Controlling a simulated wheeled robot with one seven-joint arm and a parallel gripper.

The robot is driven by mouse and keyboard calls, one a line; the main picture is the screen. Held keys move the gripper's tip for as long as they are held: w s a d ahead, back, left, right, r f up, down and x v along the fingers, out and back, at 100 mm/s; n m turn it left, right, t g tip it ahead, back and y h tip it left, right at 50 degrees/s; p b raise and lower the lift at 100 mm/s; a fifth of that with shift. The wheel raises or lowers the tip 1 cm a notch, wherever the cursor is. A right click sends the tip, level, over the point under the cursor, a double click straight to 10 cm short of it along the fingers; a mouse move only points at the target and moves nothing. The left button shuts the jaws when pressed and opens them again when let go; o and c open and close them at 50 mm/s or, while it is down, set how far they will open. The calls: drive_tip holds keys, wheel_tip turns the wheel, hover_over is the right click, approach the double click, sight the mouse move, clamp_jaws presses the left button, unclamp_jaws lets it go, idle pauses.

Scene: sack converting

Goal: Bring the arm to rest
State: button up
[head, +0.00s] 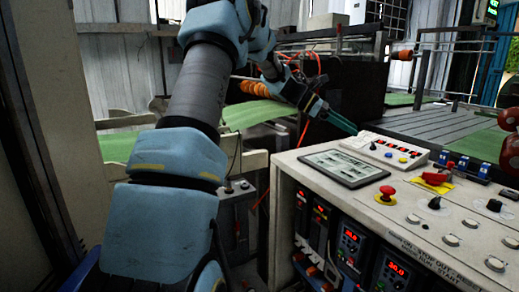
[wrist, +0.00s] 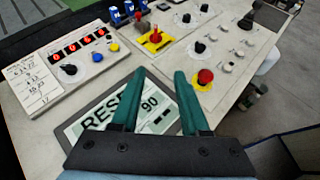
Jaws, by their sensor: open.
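My arm (head: 200,95) rises from the bottom left of the head view, bends at the top and reaches right and down. My gripper (head: 345,125) is over the back left part of the control console (head: 300,160), its green fingers pointing right and down. In the wrist view my gripper (wrist: 161,75) is open, with two separate green fingers and nothing between them. The fingers overlap a framed display panel (wrist: 75,130) with large lettering, partly hidden behind them. Whether they touch the console cannot be told.
Machine rollers and a slatted bed (head: 440,125) lie behind. A beige post (head: 70,110) stands at left.

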drive_tip(key=s+a+f+m+t+y+b, duration=0.1)
drive_tip(key=s+a+f+m+y, duration=0.3)
drive_tip(key=s+a, duration=0.3)
drive_tip(key=s+a+f+m+t+y+b, duration=0.1)
drive_tip(key=s+a+f+m+y, duration=0.3)
drive_tip(key=a, duration=1.1)
drive_tip(key=s+a+f+m+t+y+b, duration=0.1)
drive_tip(key=s+a+f+m+t+y, duration=0.2)
drive_tip(key=s+a+f+m, duration=0.4)
drive_tip(key=s+a+f, duration=0.2)
drive_tip(key=s+a, duration=0.1)
drive_tip(key=a, duration=0.1)
drive_tip(key=shift+s+f+y, duration=0.25)
drive_tip(key=shift+s+y, duration=0.05)
drive_tip(key=shift+y, duration=0.1)
drive_tip(key=shift+c, duration=0.2)
